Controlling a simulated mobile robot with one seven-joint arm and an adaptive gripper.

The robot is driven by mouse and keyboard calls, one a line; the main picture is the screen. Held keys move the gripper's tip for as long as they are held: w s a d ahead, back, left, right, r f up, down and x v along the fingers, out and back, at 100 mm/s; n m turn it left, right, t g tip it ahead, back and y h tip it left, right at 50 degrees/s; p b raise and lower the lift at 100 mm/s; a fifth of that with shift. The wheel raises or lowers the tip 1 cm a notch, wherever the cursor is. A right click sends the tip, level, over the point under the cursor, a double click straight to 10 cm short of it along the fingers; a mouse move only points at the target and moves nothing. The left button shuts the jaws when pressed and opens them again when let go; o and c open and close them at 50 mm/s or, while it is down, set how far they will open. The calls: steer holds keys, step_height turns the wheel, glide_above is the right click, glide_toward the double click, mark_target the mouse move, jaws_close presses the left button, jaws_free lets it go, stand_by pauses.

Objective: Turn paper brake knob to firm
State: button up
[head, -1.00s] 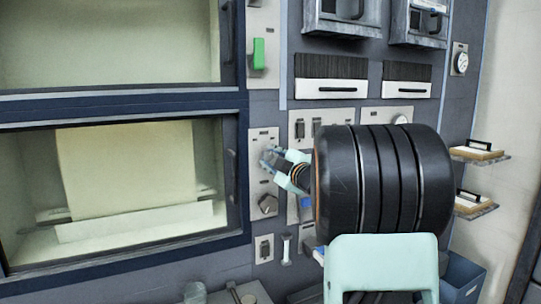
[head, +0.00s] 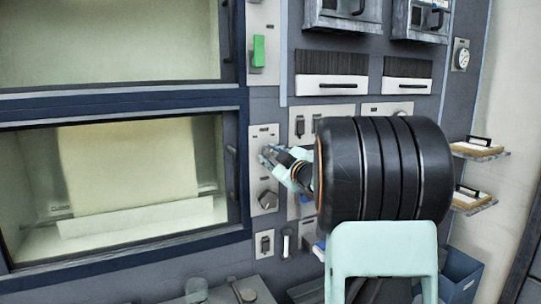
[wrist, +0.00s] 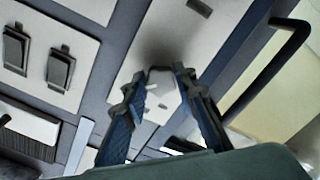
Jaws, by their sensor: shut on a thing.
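A pale control panel (head: 257,178) stands right of the lower window. My gripper (head: 266,154) reaches its upper part from the right, with its fingers shut on a knob there. The fingers and the view angle mostly hide the knob in the head view. In the wrist view, my gripper (wrist: 164,76) has its two blue-grey fingers on either side of the small pale knob (wrist: 162,84), against the panel. I cannot read the panel's markings or tell the knob's setting.
Switches (wrist: 60,68) on a neighbouring plate lie beside my fingers. My dark arm hides part of the wall.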

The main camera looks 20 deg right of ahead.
steer(key=o, duration=1.2)
steer(key=s, duration=1.2)
steer(key=shift+d, duration=0.2)
